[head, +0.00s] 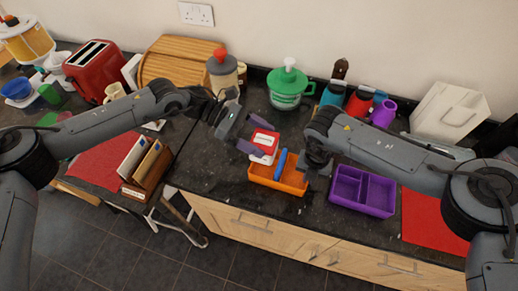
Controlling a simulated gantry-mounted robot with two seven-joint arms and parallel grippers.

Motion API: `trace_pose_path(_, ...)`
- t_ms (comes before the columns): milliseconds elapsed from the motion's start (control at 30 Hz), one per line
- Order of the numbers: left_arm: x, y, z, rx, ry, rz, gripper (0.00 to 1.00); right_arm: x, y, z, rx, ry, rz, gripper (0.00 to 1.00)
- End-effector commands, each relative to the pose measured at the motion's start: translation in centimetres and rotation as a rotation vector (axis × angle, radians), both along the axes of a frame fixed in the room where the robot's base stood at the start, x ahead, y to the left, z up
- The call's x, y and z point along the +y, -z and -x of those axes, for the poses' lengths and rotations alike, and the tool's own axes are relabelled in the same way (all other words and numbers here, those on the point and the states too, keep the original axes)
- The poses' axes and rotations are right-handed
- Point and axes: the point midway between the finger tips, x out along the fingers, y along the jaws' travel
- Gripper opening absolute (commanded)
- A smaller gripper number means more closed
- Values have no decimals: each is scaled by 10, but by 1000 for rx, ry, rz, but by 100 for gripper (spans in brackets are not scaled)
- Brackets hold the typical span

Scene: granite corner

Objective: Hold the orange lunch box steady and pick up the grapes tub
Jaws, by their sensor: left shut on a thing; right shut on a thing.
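The orange lunch box (260,177) sits on the dark counter near its front edge, with a blue divider (281,164) standing in it. A small white tub with a red lid (265,141), which I take for the grapes tub, is above and behind the box's left part; its label is too small to read. My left gripper (256,137) has its purple fingers on either side of this tub and is shut on it. My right gripper (301,171) is shut at the box's right rim; its fingertips are partly hidden by its own wrist.
A purple two-part box (362,191) stands to the right, beside a red mat (430,222). A green-lidded jar (288,85), cups and bottles stand along the wall. A wooden holder (147,165) and a red toaster (93,68) are on the left.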

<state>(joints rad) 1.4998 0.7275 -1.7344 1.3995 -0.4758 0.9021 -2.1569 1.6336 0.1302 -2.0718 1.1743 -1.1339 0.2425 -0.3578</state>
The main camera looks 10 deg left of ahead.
Motion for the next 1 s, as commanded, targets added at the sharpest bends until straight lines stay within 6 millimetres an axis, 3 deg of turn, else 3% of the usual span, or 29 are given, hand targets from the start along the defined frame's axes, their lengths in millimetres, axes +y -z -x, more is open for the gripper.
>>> trace_pose_path(100, 0, -24, 0, -4, 1, 2, 42, 0, 0, 0, 0, 0, 0, 0)
trace_pose_path(300, 0, -50, 0, -3, 1, 1, 42, 0, 0, 0, 0, 0, 0, 0)
trace_pose_path(767, 0, -60, 0, -1, 0, 0, 42, 0, 0, 0, 0, 0, 0, 0)
trace_pose_path(800, 0, -60, 0, -1, 0, 0, 42, 0, 0, 0, 0, 0, 0, 12)
trace_pose_path(967, 0, -60, 0, -1, 0, 1, 42, 0, 0, 0, 0, 0, 0, 37)
trace_pose_path(1000, 0, -60, 0, -1, 0, 1, 42, 0, 0, 0, 0, 0, 0, 37)
